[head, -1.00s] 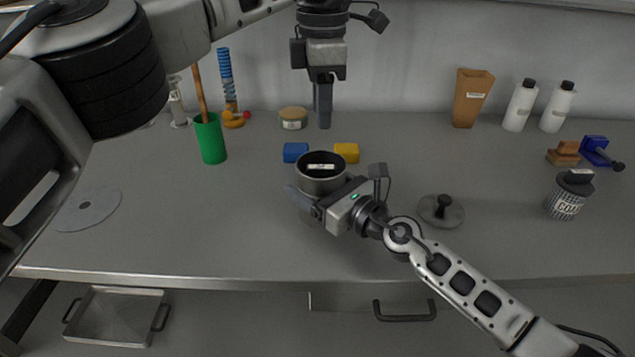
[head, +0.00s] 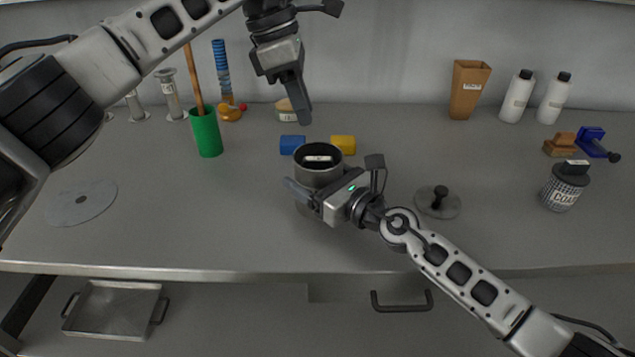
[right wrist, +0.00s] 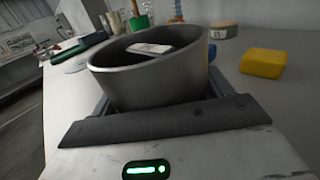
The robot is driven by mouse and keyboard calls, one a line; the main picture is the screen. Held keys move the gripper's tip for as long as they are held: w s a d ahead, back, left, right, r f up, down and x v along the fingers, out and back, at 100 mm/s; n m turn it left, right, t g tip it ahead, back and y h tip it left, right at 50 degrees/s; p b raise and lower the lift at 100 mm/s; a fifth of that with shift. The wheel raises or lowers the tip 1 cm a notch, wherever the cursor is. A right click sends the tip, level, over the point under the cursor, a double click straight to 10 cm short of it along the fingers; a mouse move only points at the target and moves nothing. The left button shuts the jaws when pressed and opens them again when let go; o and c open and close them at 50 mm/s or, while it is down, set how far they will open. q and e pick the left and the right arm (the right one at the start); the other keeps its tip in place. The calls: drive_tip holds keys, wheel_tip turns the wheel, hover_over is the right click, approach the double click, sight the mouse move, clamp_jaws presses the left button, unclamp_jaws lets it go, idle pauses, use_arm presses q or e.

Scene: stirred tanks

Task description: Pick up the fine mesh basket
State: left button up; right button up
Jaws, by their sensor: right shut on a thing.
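A round dark grey metal pot (head: 317,174) stands upright on the bench, with a white label inside its open top. My right gripper (head: 309,192) is shut on the pot. In the right wrist view the pot (right wrist: 150,80) sits between the dark fingers, its rim above them. I cannot make out a mesh surface, so I cannot tell whether a fine mesh basket is in view. My left gripper (head: 303,117) is above and behind the pot, apart from it, pointing down. Its fingers overlap, so its opening is unclear.
A blue block (head: 292,144) and a yellow block (head: 343,144) lie just behind the pot. A labelled tin (head: 286,111) is partly hidden by my left gripper. A knobbed grey lid (head: 438,202) lies right of the pot. A green cup (head: 206,134) stands left.

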use_arm(q)
drive_tip(key=a+h, duration=0.1)
drive_tip(key=a, duration=0.1)
hover_over(317, 158)
drive_tip(key=a, duration=0.2)
drive_tip(key=shift+t, duration=0.3)
wheel_tip(317, 158, down, 5)
drive_tip(key=shift+s+f, duration=0.1)
drive_tip(key=shift+s, duration=0.05)
drive_tip(key=shift+x, duration=2.6)
drive_tip(key=shift+a, duration=0.15)
clamp_jaws()
